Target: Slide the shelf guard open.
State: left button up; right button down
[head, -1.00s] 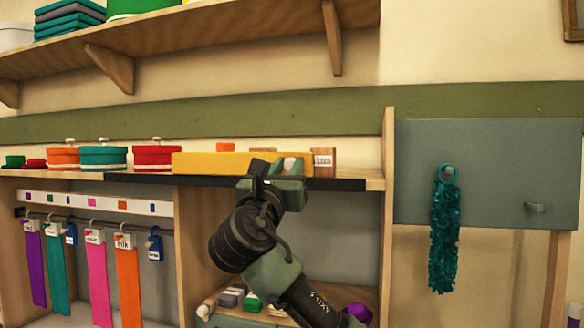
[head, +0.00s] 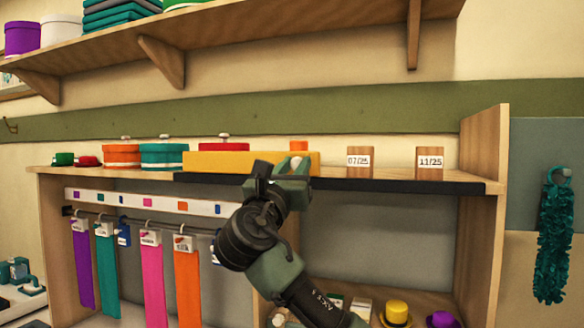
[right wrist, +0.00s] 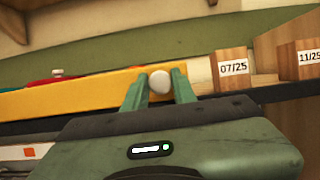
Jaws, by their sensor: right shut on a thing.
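The shelf guard is a long yellow bar (head: 215,161) along the front of the middle shelf, with a round white knob (right wrist: 159,84) near its right end. My right gripper (head: 281,172) is shut on the knob, one green finger on each side in the right wrist view. The guard stands in front of the lower part of a red round box (head: 223,146). Two wooden blocks labelled 07/25 (head: 360,161) and 11/25 (head: 430,162) stand uncovered to its right. My left gripper is not in view.
A teal box (head: 164,156) and an orange box (head: 122,156) stand left of the guard. An upright wooden panel (head: 484,145) closes the shelf's right end. Coloured strips hang below, and yellow and purple hats (head: 397,312) sit lower right.

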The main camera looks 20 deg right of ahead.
jog(key=shift+s+d, duration=0.15)
jog(key=shift+d, duration=0.05)
jog(key=c, duration=1.2)
grip_release()
jog(key=shift+o, duration=0.2)
jog(key=shift+a, duration=0.2)
pick_arm(q)
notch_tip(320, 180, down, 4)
jog(key=b, duration=0.3)
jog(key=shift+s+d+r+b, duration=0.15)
jog(key=shift+b, duration=0.2)
pick_arm(e)
jog(key=v, duration=0.7)
jog(key=shift+s+a, duration=0.2)
jog(key=shift+s, duration=0.05)
